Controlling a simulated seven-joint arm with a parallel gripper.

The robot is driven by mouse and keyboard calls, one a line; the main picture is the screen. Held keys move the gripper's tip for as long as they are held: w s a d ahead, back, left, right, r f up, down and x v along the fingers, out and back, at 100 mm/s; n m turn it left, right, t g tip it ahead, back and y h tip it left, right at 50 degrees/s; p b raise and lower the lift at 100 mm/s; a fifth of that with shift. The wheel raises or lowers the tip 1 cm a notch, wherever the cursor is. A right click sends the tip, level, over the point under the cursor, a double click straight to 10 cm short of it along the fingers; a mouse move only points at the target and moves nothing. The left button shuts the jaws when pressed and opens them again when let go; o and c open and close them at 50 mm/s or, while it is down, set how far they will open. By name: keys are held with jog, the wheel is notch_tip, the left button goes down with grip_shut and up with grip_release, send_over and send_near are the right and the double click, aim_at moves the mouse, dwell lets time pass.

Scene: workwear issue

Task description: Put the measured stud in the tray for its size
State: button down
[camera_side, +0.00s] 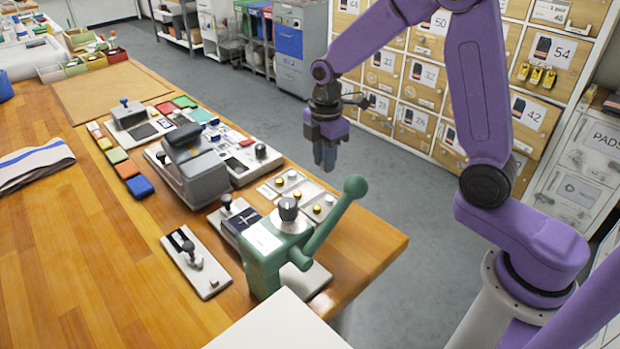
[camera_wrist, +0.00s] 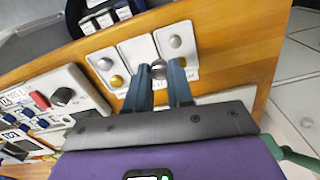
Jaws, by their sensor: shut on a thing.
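My gripper (camera_side: 326,160) hangs fingers down above the far right edge of the bench in the side view. Beyond and below the fingertips lie the small white size trays: a left one (camera_wrist: 94,58), a middle one (camera_wrist: 135,45) and a right one (camera_wrist: 188,55). Silver and gold studs show on them. The fingers hide part of the middle and right trays. In the side view the trays lie below and left of my gripper.
A green lever press (camera_side: 262,255) stands at the bench's near right corner. A grey block-shaped device (camera_side: 195,165) and a panel with knobs (camera_wrist: 50,100) lie beside the trays. Wooden drawers (camera_side: 405,75) stand behind. Bare bench top (camera_side: 90,235) is at the left.

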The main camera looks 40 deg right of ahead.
send_over(310, 189)
notch_tip(310, 189, down, 5)
jog(key=shift+f, duration=1.6)
jog(key=shift+f, duration=0.15)
jog(key=c, duration=1.3)
grip_release()
notch_tip(310, 189, up, 12)
jog(key=shift+s+a+r, duration=0.1)
jog(key=shift+r, duration=0.1)
